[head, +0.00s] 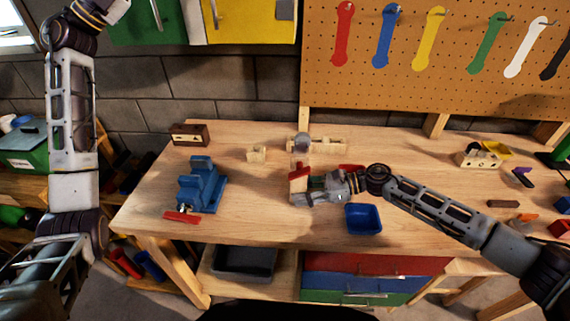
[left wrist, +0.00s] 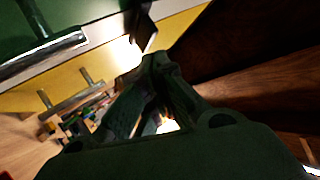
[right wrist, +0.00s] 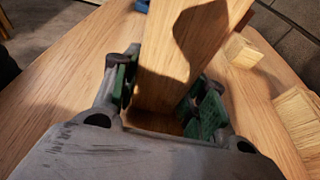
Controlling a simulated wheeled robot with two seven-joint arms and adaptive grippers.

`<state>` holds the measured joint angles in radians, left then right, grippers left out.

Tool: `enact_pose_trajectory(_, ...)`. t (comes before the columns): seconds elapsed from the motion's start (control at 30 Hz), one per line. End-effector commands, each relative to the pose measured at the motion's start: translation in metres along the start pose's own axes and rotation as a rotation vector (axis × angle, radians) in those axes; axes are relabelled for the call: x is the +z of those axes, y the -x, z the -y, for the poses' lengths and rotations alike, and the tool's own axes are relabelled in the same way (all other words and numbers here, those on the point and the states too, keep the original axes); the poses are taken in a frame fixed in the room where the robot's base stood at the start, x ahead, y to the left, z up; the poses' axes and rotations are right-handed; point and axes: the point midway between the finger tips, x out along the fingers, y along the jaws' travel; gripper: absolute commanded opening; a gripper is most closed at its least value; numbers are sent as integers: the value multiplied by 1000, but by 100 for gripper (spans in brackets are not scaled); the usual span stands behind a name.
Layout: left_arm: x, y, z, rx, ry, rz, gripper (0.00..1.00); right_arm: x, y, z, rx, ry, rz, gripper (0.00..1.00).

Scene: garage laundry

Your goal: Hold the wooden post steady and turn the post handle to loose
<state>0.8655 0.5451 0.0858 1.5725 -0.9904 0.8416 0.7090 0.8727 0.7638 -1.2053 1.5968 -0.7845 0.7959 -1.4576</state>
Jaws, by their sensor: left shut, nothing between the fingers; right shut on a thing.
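A light wooden post (right wrist: 180,65) stands between the green-padded fingers of my right gripper (right wrist: 170,100), which is shut on it. In the head view my right gripper (head: 308,188) is low over the middle of the bench, with the post (head: 301,160) partly hidden. A red part (head: 299,178), perhaps the post handle, shows right at the fingers; I cannot tell how it is turned. My left gripper (left wrist: 155,100) is shut and empty, raised high at the left, away from the post. It is mostly cut off at the top of the head view.
A blue vise (head: 202,184) with a red handle stands left on the workbench (head: 255,210). A blue tray (head: 363,219) lies just below my right wrist. Cabinets (head: 250,22) and a pegboard (head: 425,85) close off the back.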

Motion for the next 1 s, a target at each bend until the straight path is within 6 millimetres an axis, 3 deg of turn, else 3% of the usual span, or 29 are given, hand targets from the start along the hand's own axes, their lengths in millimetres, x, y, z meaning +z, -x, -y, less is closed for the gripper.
enact_pose_trajectory(0.2,-50,-49,-21,107,-111,-162,0,-3,0,-1,1,-2,-3,29)
enact_pose_trajectory(0.5,-121,-99,-68,267,-283,-395,0,-3,0,-1,1,-2,-4,29)
enact_pose_trajectory(0.7,-165,-119,-102,366,-399,-550,0,-3,0,-1,1,-2,-4,29)
enact_pose_trajectory(1.0,-223,-131,-154,508,-567,-789,0,-3,0,-1,1,-2,-4,29)
